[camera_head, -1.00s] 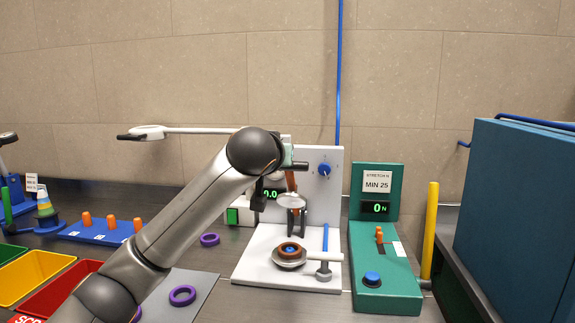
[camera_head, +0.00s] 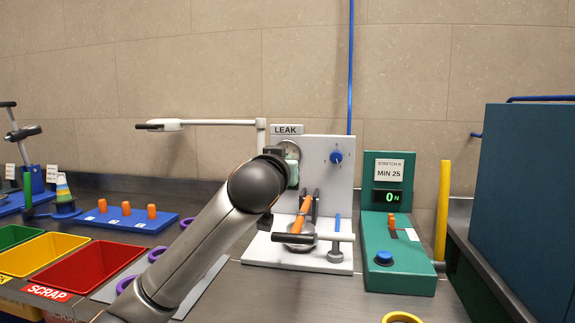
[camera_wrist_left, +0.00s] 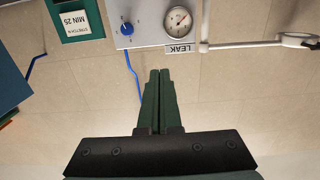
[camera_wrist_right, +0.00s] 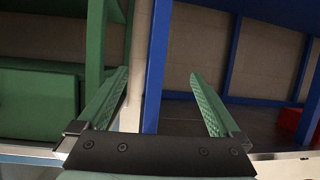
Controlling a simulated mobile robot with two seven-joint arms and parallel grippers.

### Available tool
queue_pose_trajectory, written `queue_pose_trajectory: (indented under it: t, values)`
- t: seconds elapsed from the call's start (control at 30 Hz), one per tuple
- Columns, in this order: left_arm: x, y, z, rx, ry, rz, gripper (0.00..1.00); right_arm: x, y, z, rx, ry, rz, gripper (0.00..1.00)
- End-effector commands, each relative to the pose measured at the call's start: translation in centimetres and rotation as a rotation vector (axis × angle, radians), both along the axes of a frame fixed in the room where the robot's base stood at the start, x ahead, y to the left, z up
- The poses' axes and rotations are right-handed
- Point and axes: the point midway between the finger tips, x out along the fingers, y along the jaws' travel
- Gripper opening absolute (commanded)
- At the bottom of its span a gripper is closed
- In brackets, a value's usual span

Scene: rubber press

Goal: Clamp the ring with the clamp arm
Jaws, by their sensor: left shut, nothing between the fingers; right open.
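The white leak fixture (camera_head: 330,190) stands right of centre in the head view, with its gauge and LEAK sign. An orange-handled clamp arm (camera_head: 303,213) slopes down over the round seat (camera_head: 299,243) on its base. The ring at the seat is hidden behind the clamp arm and a horizontal bar (camera_head: 318,237). My left arm crosses in front at the left, and its fingertips are not clear in the head view. In the left wrist view my left gripper (camera_wrist_left: 159,74) is shut and empty, facing the wall. My right gripper (camera_wrist_right: 158,76) is open and empty, away from the fixture.
A green stretch tester (camera_head: 398,265) stands right of the fixture, beside a yellow post (camera_head: 444,210). Purple rings (camera_head: 156,254) lie on a grey mat behind my left arm. Red (camera_head: 92,262) and yellow bins are at left. A blue cabinet (camera_head: 530,200) stands at right.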

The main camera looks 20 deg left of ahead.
Motion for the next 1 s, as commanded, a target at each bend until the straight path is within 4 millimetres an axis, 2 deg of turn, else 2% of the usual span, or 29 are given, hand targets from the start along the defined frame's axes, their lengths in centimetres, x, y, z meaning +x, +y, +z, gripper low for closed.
queue_pose_trajectory:
  t: [0.03,0.13,0.33,0.47,0.6,0.7,0.73,1.0]
  values:
    - [-0.1,-0.1,-0.8,0.002,-0.01,-0.002,0.0,1.0,0.0,1.8,-0.001,-0.096,0.008,1.0]
    - [-0.3,-0.1,-1.3,0.007,-0.032,-0.001,0.0,2.2,0.2,6.1,0.001,-0.274,0.023,1.0]
    - [-0.8,-0.2,-2.4,0.015,-0.077,-0.002,0.0,2.3,0.7,14.6,0.005,-0.623,0.066,1.0]
    - [-1.1,-0.2,-3.1,0.02,-0.104,-0.001,0.0,0.8,1.1,19.6,0.01,-0.842,0.1,1.0]
    - [-1.4,-0.3,-3.9,0.027,-0.135,-0.002,0.0,-1.8,1.7,24.3,0.013,-1.068,0.144,1.0]
    - [-1.6,-0.4,-4.5,0.031,-0.158,-0.002,0.0,-4.2,2.1,27.1,0.016,-1.223,0.179,1.0]
    - [-1.7,-0.4,-4.7,0.033,-0.165,-0.002,0.0,-5.0,2.2,27.8,0.017,-1.269,0.19,1.0]
    - [-2.3,-0.5,-6.2,0.041,-0.213,-0.002,0.0,-4.7,2.3,25.7,0.045,-1.24,0.194,1.0]
